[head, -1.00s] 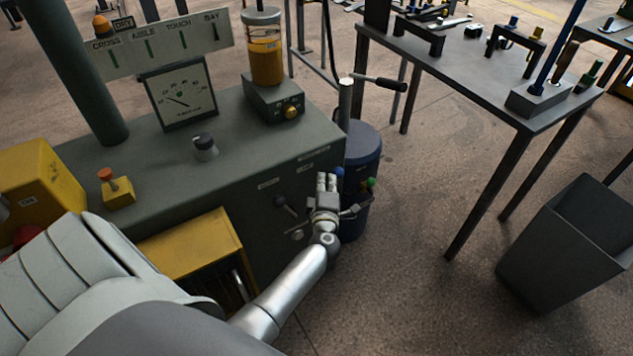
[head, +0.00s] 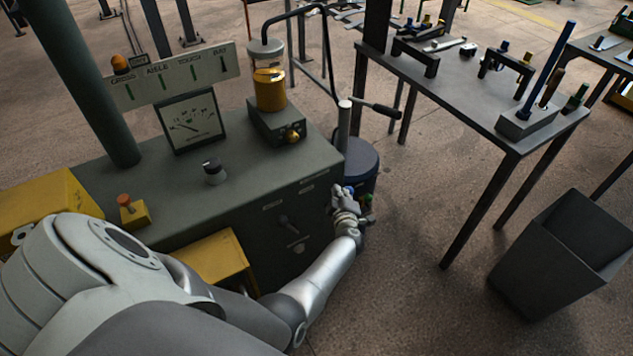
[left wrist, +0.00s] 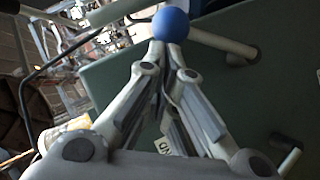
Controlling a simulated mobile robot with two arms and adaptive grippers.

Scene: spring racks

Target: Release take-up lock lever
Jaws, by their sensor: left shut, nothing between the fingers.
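My left gripper (head: 345,194) is at the right end of the green machine cabinet (head: 200,200), low beside its side face. In the left wrist view its fingers (left wrist: 165,55) are closed together with nothing between them. A blue ball knob (left wrist: 170,24) on a pale lever shows right at the fingertips; I cannot tell if they touch. In the head view the knobs there are mostly hidden by the hand, with a bit of green (head: 367,197) showing beside it. Which lever is the take-up lock lever cannot be read. My right gripper is not in view.
A black-handled bar (head: 375,108) sticks out above a dark blue drum (head: 362,160) behind the hand. A small dark lever (head: 289,224) sits on the cabinet front.

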